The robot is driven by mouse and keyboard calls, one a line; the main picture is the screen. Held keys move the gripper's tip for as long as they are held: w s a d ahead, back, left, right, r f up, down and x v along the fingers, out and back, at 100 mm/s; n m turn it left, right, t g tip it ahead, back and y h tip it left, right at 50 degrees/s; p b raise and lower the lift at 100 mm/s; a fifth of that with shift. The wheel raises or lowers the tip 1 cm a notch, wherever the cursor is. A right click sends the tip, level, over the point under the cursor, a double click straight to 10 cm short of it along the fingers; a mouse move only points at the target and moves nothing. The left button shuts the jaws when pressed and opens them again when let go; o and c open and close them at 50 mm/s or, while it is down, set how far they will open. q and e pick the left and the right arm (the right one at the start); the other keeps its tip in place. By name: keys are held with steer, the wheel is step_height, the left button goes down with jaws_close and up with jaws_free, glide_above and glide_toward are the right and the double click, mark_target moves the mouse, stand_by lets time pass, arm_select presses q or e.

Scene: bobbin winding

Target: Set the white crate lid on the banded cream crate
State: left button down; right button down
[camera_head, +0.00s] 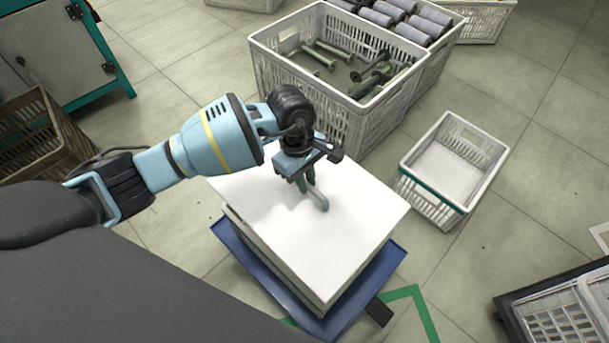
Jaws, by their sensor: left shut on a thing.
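The white crate lid (351,222) is a flat white panel with a small grey handle, lying over a white stack (263,250) on a blue base. It overhangs the stack at the right; I cannot tell whether it touches it or is slightly raised. My left gripper (310,193) points down at the lid's middle and is shut on the handle. The banded cream crate (435,204) stands on the floor to the right of the lid. It is small, slatted and open-topped, with a teal band on its near side, and looks empty. My right gripper is not in view.
A blue base (388,265) lies under the stack. A brown crate (62,150) is at left, another white crate (560,318) at lower right. Floor right of the banded crate is clear.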

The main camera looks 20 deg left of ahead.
mark_target(307, 197)
arm_select(q)
steer(key=shift+f, duration=0.2)
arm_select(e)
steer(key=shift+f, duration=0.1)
